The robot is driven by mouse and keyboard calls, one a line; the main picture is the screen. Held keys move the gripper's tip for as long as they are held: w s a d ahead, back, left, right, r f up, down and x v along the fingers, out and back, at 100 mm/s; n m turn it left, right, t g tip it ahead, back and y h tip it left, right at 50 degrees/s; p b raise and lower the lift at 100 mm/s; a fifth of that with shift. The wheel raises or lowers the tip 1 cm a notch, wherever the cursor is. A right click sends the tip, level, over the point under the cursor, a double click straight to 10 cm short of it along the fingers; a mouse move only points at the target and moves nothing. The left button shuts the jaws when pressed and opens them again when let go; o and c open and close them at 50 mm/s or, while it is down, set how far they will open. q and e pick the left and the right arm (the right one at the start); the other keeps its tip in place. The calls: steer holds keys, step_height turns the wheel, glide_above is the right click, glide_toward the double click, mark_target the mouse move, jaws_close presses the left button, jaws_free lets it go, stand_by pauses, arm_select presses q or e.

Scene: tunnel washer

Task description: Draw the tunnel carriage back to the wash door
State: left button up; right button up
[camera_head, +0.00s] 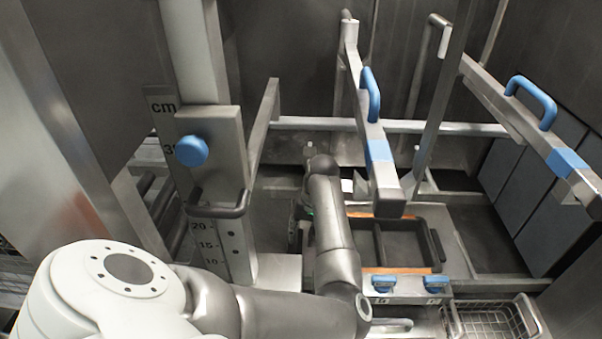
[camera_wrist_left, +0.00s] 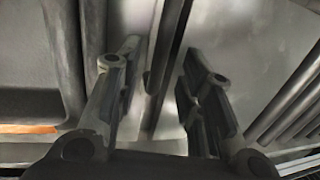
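A low metal carriage-like frame (camera_head: 290,268) lies in the lower middle of the head view; I cannot tell for sure that it is the tunnel carriage. It bears a dark tray (camera_head: 438,245) with orange edges (camera_head: 395,270). My left arm reaches over its left side, and the forearm hides part of it. In the left wrist view my left gripper (camera_wrist_left: 160,62) is open, fingers well apart. A dark bar (camera_wrist_left: 170,40) shows between and beyond the fingers; contact cannot be told. The wash door is not clearly identifiable. My right gripper is not in view.
A post with a cm scale (camera_head: 207,245) and blue knob (camera_head: 192,151) stands left of my forearm. Metal beams with blue handles (camera_head: 371,95) (camera_head: 531,102) overhang the middle and right. Small blue handles (camera_head: 383,283) sit in front of the tray. A wire basket (camera_head: 490,322) is at lower right.

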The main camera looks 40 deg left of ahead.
arm_select(q)
steer(key=shift+a+f, duration=0.15)
steer(key=shift+f, duration=0.35)
steer(key=shift+s+f, duration=0.1)
steer(key=shift+f, duration=0.25)
steer(key=shift+c, duration=1.3)
steer(key=c, duration=0.5)
jaws_close()
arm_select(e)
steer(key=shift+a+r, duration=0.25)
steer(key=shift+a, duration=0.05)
